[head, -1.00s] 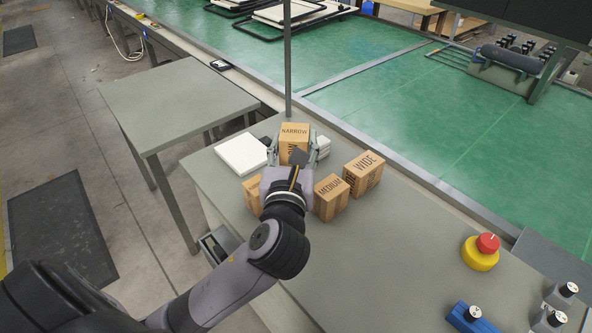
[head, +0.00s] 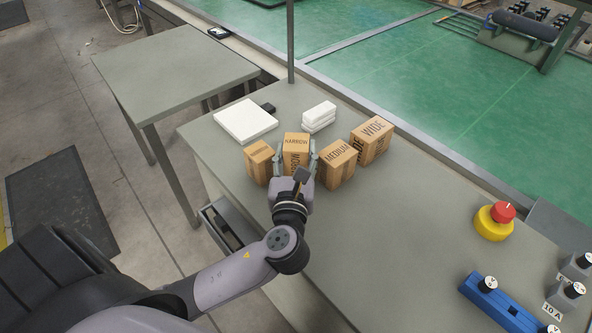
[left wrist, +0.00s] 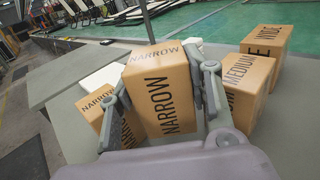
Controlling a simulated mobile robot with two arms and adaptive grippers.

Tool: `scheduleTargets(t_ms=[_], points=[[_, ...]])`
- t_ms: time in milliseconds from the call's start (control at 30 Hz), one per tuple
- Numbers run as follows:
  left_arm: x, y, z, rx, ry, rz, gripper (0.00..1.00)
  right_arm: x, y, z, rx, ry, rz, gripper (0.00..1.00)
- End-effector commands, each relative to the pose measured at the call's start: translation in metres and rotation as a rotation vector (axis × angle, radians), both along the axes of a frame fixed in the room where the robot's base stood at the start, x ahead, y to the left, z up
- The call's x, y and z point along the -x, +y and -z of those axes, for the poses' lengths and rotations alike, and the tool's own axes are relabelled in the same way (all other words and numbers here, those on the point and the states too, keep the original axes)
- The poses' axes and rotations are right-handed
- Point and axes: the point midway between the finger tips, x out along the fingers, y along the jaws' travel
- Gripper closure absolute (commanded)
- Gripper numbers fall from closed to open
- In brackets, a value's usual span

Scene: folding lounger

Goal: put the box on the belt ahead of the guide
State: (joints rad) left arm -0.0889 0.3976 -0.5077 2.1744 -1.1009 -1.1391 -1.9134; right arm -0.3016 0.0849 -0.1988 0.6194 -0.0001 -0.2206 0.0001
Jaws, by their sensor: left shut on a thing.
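My left gripper (head: 296,165) is shut on the cardboard box marked NARROW (head: 294,148), with a finger on each side. The box is upright between a smaller box on the left and the MEDIUM box on the right; whether its base touches the grey table is hidden. In the left wrist view the NARROW box (left wrist: 160,90) fills the space between the fingers. The green belt (head: 420,110) runs beyond the table. A grey-green frame with a dark roller (head: 525,25) stands across it at the far right; I cannot tell whether this is the guide. My right gripper is out of view.
The small box (head: 258,162), MEDIUM box (head: 337,165) and WIDE box (head: 372,140) crowd the held box. A white slab (head: 245,121) and white stack (head: 319,115) lie behind. A thin post (head: 291,45) rises at the belt edge. A red-yellow button (head: 495,220) stands right.

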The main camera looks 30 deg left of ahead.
Motion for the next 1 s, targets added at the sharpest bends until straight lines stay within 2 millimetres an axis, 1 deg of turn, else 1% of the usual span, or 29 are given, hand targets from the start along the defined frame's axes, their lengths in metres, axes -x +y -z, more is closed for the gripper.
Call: scheduleTargets(t_ms=[67, 200, 300, 733, 767, 867, 1000], points=[[0.0, 0.0, 0.008, -0.001, 0.002, 0.0, 0.88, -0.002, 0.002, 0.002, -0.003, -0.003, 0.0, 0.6], [0.0, 0.0, 0.031, -0.002, 0.003, 0.001, 0.88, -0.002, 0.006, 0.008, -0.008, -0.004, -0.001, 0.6], [0.0, 0.0, 0.041, -0.002, 0.0, 0.001, 0.88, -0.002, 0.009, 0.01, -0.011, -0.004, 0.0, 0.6], [0.0, 0.0, 0.047, 0.0, 0.0, 0.001, 0.88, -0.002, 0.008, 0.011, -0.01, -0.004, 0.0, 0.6], [0.0, 0.0, 0.047, 0.0, 0.0, 0.001, 0.53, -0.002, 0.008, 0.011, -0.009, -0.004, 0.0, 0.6], [0.0, 0.0, 0.047, 0.0, 0.001, 0.001, 0.47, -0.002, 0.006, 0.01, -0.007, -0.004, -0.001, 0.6], [0.0, 0.0, 0.047, 0.0, 0.001, 0.001, 0.46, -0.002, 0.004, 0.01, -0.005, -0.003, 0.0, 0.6]])
